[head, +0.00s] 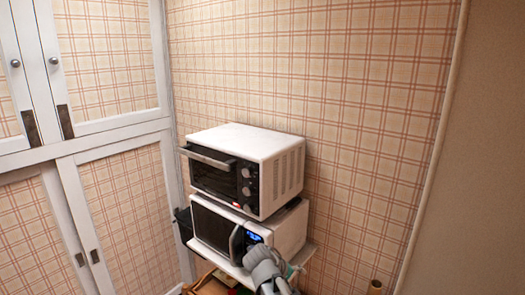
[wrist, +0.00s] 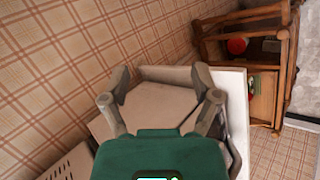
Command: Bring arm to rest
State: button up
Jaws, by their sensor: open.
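My gripper (wrist: 160,76) is open and empty in the wrist view. Its two grey fingers stand wide apart over a pale beige surface, and I cannot tell what that surface belongs to or whether they touch it. In the head view my grey arm end (head: 268,270) is at the bottom, in front of the right part of the white microwave (head: 214,226). It hides part of the microwave's lower right front and the stand's edge. The finger opening is too small to read there.
A white toaster oven (head: 250,142) sits on the microwave, close to the plaid wall (head: 350,110). White cabinets with plaid panels (head: 105,60) fill the left. A wooden rack (wrist: 280,70) shows upper right in the wrist view. A brown cylinder (head: 376,287) stands at bottom right.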

jog(key=s+d+f+m+g+y+b, duration=0.2)
jog(key=s+d+f+y+b, duration=0.1)
jog(key=s+f, duration=0.2)
jog(key=s+d+f+m+g+y+b, duration=0.2)
jog(key=s+d+f+m+y+b, duration=0.1)
jog(key=f, duration=0.5)
jog(key=shift+s+d+y+b, duration=0.45)
jog(key=shift+s+y, duration=0.35)
jog(key=shift+s, duration=0.45)
